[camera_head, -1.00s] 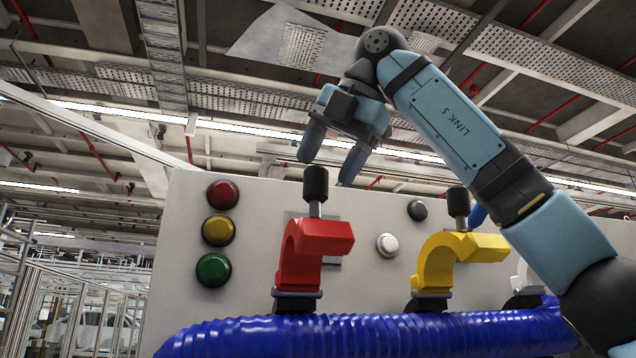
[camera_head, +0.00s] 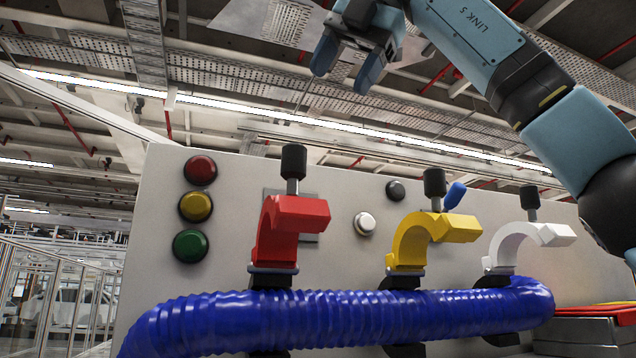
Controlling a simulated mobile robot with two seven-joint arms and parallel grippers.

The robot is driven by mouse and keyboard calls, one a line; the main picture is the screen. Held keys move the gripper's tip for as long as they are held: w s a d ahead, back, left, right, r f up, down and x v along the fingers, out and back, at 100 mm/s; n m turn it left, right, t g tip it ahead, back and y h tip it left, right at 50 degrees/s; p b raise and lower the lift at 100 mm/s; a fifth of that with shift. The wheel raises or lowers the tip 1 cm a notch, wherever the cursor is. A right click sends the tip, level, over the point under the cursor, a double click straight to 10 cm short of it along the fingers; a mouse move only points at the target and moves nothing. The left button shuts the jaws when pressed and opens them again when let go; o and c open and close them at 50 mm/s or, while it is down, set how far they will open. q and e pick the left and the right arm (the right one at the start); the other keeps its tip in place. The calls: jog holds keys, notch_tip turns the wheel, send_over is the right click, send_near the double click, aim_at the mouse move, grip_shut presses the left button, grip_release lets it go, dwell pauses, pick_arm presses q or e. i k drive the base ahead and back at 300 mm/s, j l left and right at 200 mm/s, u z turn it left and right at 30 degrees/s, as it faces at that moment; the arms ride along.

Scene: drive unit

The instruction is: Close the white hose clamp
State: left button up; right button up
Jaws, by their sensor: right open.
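The white hose clamp (camera_head: 522,241) is at the right end of the row, over the blue ribbed hose (camera_head: 330,318). It has a curved white arm and a black knob on top, standing upright. My right gripper (camera_head: 341,76) is open and empty at the top of the view, up and left of the white clamp and above the panel. My left gripper does not show.
A red clamp (camera_head: 285,225) and a yellow clamp (camera_head: 425,240) stand left of the white one. The pale panel (camera_head: 340,190) carries red, yellow and green buttons (camera_head: 194,206). A blue handle (camera_head: 455,195) shows behind the yellow clamp. Red and yellow items (camera_head: 605,313) lie at lower right.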

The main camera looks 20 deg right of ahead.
aim_at(505, 244)
jog(key=k, duration=1)
